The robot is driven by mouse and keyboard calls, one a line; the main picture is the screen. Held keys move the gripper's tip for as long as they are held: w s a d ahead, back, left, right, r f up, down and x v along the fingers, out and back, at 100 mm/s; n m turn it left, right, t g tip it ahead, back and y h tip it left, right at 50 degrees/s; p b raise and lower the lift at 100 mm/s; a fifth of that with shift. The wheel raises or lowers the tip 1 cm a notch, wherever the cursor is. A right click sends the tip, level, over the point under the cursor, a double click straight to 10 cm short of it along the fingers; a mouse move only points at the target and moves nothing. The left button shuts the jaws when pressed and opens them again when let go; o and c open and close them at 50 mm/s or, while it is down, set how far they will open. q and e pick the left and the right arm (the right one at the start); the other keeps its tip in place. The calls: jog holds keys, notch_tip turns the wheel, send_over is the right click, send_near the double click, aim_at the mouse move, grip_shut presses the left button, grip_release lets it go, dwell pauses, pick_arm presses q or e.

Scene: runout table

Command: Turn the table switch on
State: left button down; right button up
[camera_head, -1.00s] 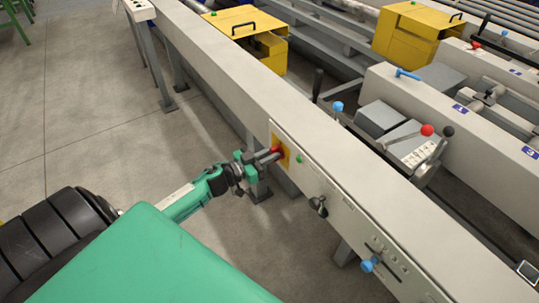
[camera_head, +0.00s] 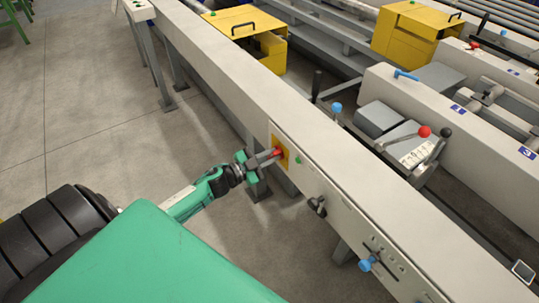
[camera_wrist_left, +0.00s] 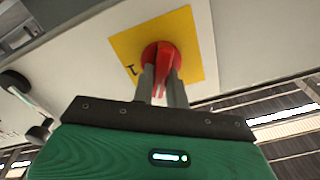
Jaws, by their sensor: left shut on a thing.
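The table switch is a red rotary knob (camera_wrist_left: 162,55) on a yellow plate (camera_wrist_left: 191,30) on the side face of the long grey runout table. In the head view the red knob (camera_head: 278,153) shows at the fingertips, with the yellow plate (camera_head: 284,163) around it. My left gripper (camera_head: 270,156) reaches it from the left and is shut on the knob's handle. In the left wrist view the two fingers (camera_wrist_left: 161,85) stand on either side of the red handle. A dark mark shows on the plate's left part. The fingers hide part of the knob. My right gripper is not in view.
Yellow machine housings (camera_head: 247,29) stand behind the table. The floor to the left is open.

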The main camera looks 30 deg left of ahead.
pick_arm(q)
jog(key=shift+d+m, duration=0.1)
jog(key=shift+m, duration=0.8)
jog(key=shift+f+m, duration=0.1)
jog(key=shift+m, duration=0.9)
jog(key=m, duration=0.2)
jog(key=m+b, duration=0.1)
jog(key=m, duration=0.2)
jog(key=m+b, duration=0.1)
jog(key=m, duration=0.2)
jog(key=shift+s+d+f, duration=0.1)
jog(key=shift+d+f, duration=0.05)
jog(key=shift+f, duration=0.15)
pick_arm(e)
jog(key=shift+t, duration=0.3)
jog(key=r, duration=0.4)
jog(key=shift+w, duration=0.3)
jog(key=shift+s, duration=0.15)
